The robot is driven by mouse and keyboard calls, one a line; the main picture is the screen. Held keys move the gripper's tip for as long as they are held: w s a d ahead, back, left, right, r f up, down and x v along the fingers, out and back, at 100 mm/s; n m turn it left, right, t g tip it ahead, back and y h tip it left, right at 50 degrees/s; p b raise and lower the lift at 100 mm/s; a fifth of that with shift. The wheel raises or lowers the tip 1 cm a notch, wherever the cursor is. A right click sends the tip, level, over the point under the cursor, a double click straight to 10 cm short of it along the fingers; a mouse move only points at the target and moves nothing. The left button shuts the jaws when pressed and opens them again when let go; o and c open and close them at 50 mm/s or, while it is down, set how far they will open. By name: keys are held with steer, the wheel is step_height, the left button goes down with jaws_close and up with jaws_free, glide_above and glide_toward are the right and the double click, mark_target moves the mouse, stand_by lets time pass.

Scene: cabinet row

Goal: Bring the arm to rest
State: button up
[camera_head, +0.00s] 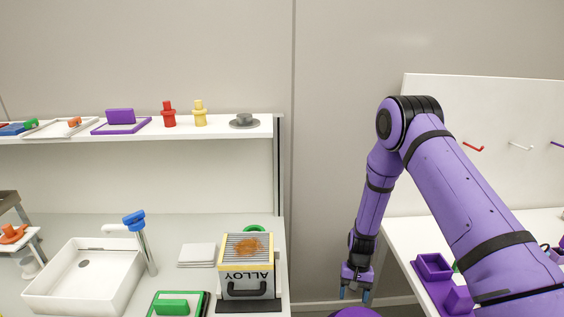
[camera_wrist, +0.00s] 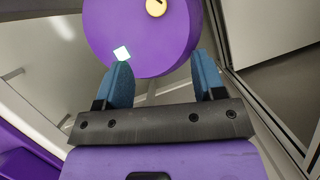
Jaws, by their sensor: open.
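My purple arm (camera_head: 450,190) is bent at a high elbow on the right of the head view, with its forearm hanging down. My gripper (camera_head: 355,294) points downward in the gap between the two counters, near the bottom of the head view. In the wrist view my gripper (camera_wrist: 166,82) has its two blue fingers spread apart. Nothing is held between them. A round purple part, which looks like my own body, shows just beyond the fingertips in the wrist view; I cannot tell whether they touch it.
The left counter (camera_head: 225,300) carries a white sink (camera_head: 50,295), a blue-topped faucet (camera_head: 134,220) and a box marked ALLOY (camera_head: 247,284). A shelf (camera_head: 225,131) above holds several small items. The right table (camera_head: 400,238) carries purple trays (camera_head: 432,266) beside my arm. A white pegboard (camera_head: 500,110) stands behind.

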step_height(320, 180, up, 38)
steer(key=s+d+n+t, duration=0.2)
steer(key=t, duration=0.2)
steer(key=s+d+r+t, duration=0.2)
steer(key=s+r+t, duration=0.1)
steer(key=s+r, duration=0.9)
steer(key=s+r+t, duration=0.1)
steer(key=s+r, duration=0.2)
steer(key=s, duration=0.3)
steer(key=s+d+r+n+t+h, duration=0.1)
steer(key=s+r, duration=0.2)
steer(key=s, duration=0.4)
steer(key=shift+d, duration=0.25)
